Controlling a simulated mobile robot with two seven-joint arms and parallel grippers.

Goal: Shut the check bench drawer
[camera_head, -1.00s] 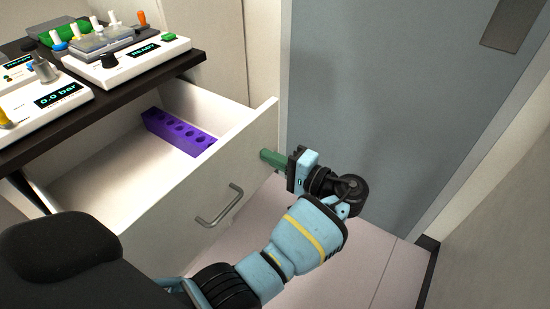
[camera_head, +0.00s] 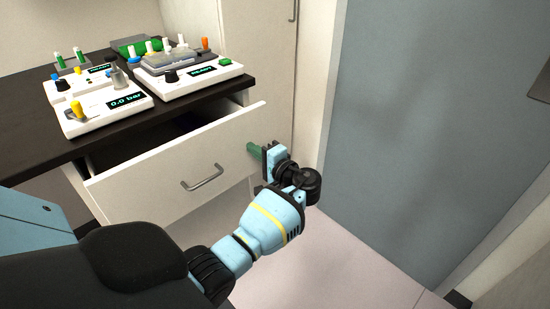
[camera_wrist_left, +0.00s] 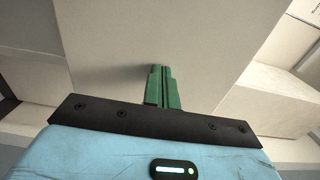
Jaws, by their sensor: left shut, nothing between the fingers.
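The check bench drawer (camera_head: 150,178) has a white front and a grey bar handle (camera_head: 202,178). It stands partly open below the dark bench top, with a narrow dark gap showing above its front. My left gripper (camera_head: 252,150) is at the right end of the drawer front, its green fingertips against or very near the face. In the left wrist view the green fingers (camera_wrist_left: 163,88) are shut together, with nothing between them, and point at the pale drawer front (camera_wrist_left: 165,35). Whether they touch it is hard to tell. My right gripper is not in view.
The dark bench top (camera_head: 40,125) holds a white device reading 0.0 bar (camera_head: 105,108) and another white device with a green button (camera_head: 200,85). A grey door panel (camera_head: 410,120) stands at right. Pale floor (camera_head: 330,260) is clear there.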

